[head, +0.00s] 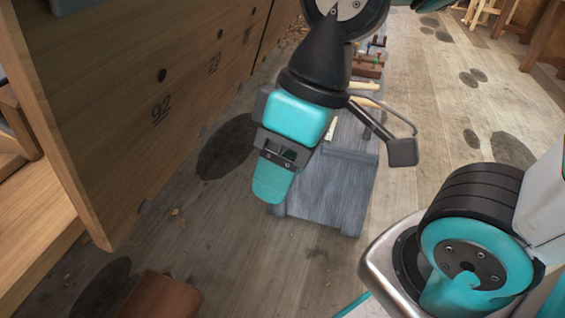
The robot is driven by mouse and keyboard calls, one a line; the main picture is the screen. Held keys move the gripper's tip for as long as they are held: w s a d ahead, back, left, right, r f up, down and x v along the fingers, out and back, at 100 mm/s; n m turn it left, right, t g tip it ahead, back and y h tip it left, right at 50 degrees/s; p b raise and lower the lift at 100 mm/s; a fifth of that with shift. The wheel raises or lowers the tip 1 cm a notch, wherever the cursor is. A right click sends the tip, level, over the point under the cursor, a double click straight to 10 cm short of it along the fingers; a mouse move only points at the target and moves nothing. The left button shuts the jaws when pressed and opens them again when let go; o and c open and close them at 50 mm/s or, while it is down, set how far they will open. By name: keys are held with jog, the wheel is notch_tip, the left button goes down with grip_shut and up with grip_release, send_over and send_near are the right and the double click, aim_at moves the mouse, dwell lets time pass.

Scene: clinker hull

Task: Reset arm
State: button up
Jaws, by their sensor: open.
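My gripper (272,188) hangs in the upper middle of the head view, its teal fingers pointing down. It is open, and I see nothing between its fingers. The nearer finger hides most of the gap. The gripper appears in front of the left edge of a grey wooden bench (338,190), apart from the wooden hull planks on the left. A small camera on a bracket (402,152) sticks out to the right of my wrist.
Wooden planking (120,90) with a black "92" and round holes fills the left side. Tools (372,58) lie on the bench's far end. A brown block (160,296) sits at the bottom left. The stained plank floor (450,110) is open at right.

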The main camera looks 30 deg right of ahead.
jog(key=shift+r, duration=0.1)
notch_tip(320, 180, up, 35)
jog(key=p, duration=3.5)
